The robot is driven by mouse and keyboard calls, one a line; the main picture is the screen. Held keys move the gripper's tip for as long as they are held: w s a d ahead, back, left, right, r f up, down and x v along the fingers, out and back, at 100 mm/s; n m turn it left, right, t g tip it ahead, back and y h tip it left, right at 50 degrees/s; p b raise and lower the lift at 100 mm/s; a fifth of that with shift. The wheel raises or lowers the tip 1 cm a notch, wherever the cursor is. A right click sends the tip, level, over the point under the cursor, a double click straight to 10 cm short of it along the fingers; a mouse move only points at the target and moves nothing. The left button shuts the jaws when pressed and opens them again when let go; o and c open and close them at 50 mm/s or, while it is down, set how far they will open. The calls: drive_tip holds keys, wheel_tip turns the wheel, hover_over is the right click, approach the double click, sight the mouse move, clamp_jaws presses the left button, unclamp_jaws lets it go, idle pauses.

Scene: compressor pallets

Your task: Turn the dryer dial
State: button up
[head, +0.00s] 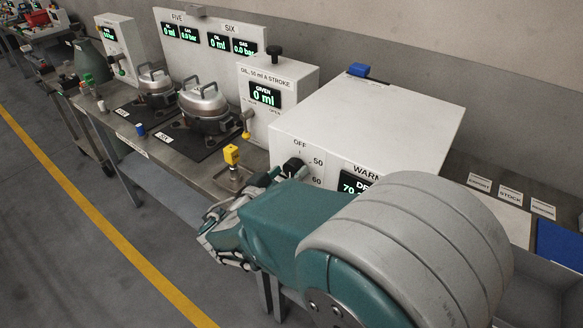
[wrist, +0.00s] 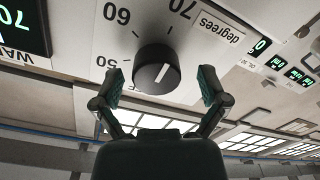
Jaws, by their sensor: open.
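The dryer is the large white box (head: 365,112) on the bench, with OFF, 50 and 60 visible around its black dial (head: 293,167) in the head view. In the wrist view the dial (wrist: 156,70) sits just beyond and between my open fingertips (wrist: 160,86), with a finger on either side and nothing held. A short pale line marks the dial's face. The scale shows upside down, with 50, 60 and 70 beside it. In the head view my gripper (head: 240,215) is in front of the dryer, partly hidden by my own arm. The dryer display (head: 352,184) is partly covered.
A yellow-topped fitting (head: 231,155) stands on the bench left of the dryer. Farther left are an oil dispenser (head: 265,95), two metal pots (head: 205,104) and a small blue cylinder (head: 140,129). Open floor lies left.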

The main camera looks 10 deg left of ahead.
drive_tip(key=shift+w+d, duration=0.2)
drive_tip(key=shift+w, duration=0.2)
drive_tip(key=c, duration=1.1)
drive_tip(key=shift+c, duration=0.2)
